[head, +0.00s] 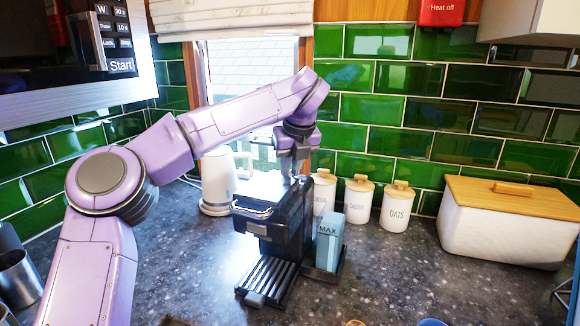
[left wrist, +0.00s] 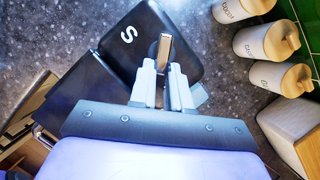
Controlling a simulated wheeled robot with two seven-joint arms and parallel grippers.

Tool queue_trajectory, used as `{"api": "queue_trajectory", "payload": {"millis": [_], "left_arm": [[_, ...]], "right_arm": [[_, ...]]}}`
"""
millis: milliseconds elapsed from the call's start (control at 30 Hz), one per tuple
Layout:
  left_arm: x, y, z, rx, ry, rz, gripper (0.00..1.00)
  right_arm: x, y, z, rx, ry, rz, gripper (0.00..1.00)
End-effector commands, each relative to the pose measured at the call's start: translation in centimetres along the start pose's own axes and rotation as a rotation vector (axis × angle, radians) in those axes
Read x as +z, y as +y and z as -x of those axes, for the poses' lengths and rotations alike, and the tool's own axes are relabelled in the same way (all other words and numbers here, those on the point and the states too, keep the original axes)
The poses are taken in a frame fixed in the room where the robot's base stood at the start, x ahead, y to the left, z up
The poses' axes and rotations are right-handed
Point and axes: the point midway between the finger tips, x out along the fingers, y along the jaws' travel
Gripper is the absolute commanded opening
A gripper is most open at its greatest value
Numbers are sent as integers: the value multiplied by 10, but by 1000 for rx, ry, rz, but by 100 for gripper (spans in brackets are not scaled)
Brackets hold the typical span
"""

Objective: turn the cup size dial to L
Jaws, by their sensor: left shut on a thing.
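The black coffee machine (head: 285,222) stands on the dark counter with a slatted drip tray (head: 266,281) at its front. Its top shows in the left wrist view (left wrist: 185,35), with a white letter S (left wrist: 128,35). The cup size dial (left wrist: 165,50) shows there as a copper-brown bar, just right of the S and pointing toward the picture's top. My left gripper (head: 289,168) comes down onto the machine's top. In the left wrist view its fingers (left wrist: 163,75) are shut on the dial, one on each side. No L is visible. My right gripper is not in view.
A blue water tank marked MAX (head: 328,243) stands right of the machine, a white kettle (head: 216,182) behind it to the left. Several lidded canisters (head: 396,209) line the tiled wall. A white bread bin (head: 495,235) stands at the right.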

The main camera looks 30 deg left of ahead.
Motion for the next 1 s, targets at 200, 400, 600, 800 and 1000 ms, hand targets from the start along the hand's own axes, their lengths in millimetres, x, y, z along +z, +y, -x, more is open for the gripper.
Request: {"api": "queue_trajectory", "payload": {"millis": [200, 400, 600, 800, 1000], "left_arm": [[2, 0, 0, -1, -3, 4, 0], [1, 0, 0, -1, -2, 3, 43], [1, 0, 0, -1, -1, 1, 43], [1, -1, 28, -3, -5, 3, 43], [1, 0, 77, -2, -5, 3, 43]], "right_arm": [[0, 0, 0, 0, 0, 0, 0], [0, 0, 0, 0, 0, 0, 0], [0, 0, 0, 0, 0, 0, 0], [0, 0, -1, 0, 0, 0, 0], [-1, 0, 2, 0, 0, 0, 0]]}}
